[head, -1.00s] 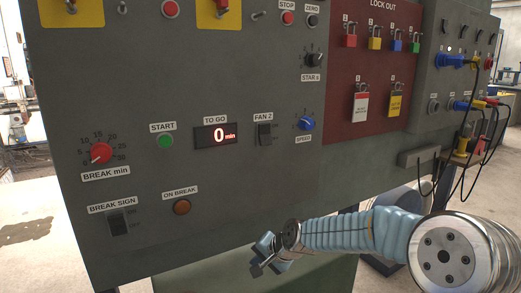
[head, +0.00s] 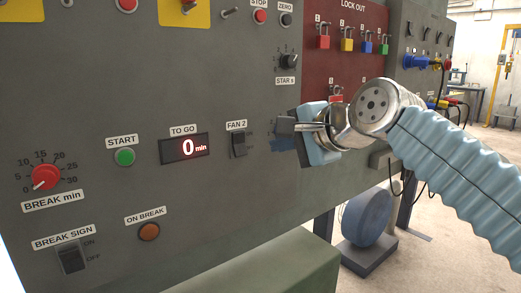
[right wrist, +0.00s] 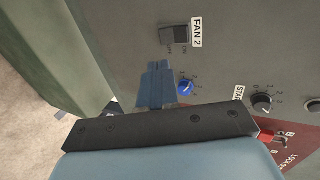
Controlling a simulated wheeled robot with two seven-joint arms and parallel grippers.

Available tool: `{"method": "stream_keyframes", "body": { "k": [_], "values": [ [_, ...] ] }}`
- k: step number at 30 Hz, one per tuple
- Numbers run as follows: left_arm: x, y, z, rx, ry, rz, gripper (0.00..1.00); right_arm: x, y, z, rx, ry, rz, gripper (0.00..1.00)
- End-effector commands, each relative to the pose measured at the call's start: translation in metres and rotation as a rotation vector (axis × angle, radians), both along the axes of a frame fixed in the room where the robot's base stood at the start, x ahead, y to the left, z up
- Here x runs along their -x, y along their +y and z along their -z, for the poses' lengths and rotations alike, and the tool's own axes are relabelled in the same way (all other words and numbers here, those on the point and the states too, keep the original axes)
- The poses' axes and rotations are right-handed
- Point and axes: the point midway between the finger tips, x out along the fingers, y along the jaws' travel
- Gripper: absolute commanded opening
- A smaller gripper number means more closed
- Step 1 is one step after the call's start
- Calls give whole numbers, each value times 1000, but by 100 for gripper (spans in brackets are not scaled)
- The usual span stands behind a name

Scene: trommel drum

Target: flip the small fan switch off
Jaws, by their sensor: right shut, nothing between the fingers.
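The small black rocker switch labelled FAN 2 (head: 239,144) is on the grey panel, right of the red number display. Which way it is tipped is too small to tell. My right gripper (head: 281,128) is shut and empty, just right of the switch and apart from it. In the right wrist view the switch (right wrist: 174,37) lies a little beyond the tips of the closed blue fingers (right wrist: 155,85). My left gripper is not in view.
The blue speed knob (right wrist: 186,88) is beside my fingers and is hidden by the gripper in the head view. The START button (head: 125,157), TO GO display (head: 185,148) and BREAK SIGN switch (head: 72,259) are left of the fan switch. Padlocks hang on a red board (head: 296,74).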

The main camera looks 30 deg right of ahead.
Motion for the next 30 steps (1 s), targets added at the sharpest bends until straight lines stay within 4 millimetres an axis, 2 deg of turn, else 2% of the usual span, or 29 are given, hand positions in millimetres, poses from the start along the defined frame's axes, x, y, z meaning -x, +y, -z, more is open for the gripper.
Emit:
{"method": "stream_keyframes", "body": {
  "k": [5, 12, 18, 24, 30],
  "values": [
    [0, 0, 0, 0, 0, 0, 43, -27, 3, 13, -1, 6, -3, 0],
    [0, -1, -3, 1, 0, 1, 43, -75, 6, 34, 0, 5, -2, 0],
    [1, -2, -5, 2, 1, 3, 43, -105, 8, 48, 0, 4, -2, 0],
    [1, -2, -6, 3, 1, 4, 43, -120, 10, 54, 1, 3, -1, 0],
    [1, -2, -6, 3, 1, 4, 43, -122, 10, 55, 1, 1, 0, 0]
  ]
}}
